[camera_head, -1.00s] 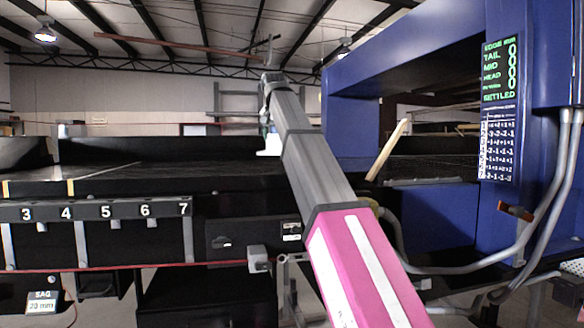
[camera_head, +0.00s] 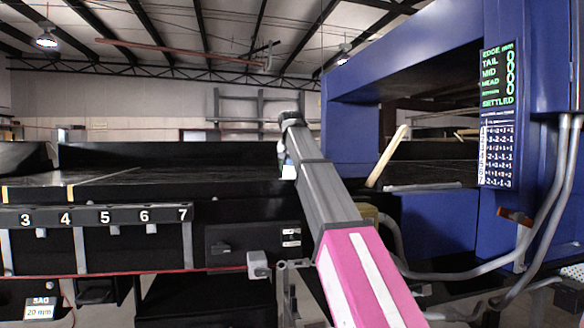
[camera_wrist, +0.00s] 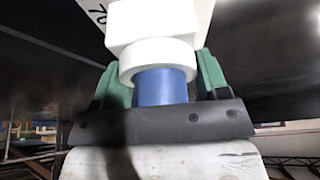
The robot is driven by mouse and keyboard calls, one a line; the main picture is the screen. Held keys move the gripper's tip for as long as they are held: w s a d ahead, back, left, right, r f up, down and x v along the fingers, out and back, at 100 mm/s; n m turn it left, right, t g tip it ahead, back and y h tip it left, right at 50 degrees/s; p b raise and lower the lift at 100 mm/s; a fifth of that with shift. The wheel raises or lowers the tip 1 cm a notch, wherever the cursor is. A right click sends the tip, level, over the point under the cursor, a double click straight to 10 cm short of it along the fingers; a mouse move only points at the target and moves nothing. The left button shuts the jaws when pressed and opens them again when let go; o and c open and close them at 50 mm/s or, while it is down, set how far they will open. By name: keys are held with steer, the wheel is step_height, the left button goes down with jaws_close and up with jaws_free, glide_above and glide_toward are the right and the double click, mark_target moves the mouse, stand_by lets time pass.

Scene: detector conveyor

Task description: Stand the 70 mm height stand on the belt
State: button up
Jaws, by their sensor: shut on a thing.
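The height stand (camera_wrist: 160,28) is a white block with a round white collar and a blue cylinder below it in the wrist view. My gripper (camera_wrist: 163,78) has its green fingers on either side of the stand, shut on it. Part of a dark marking shows on a white face at the top left. In the head view a small white part of the stand (camera_head: 288,172) shows beside my arm, at the belt's height in the picture. The black belt (camera_head: 120,176) runs across behind the front rail. I cannot tell whether the stand touches it.
A blue detector housing (camera_head: 350,135) arches over the belt at the right, with a green-lettered display (camera_head: 498,75). A pale stick (camera_head: 388,157) leans by its opening. A rail with numbered slots (camera_head: 95,215) lies at the front left. The belt left of my arm looks clear.

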steer(key=o, duration=1.3)
steer(key=shift+f, duration=0.1)
steer(key=shift+c, duration=0.2)
steer(key=v, duration=1.2)
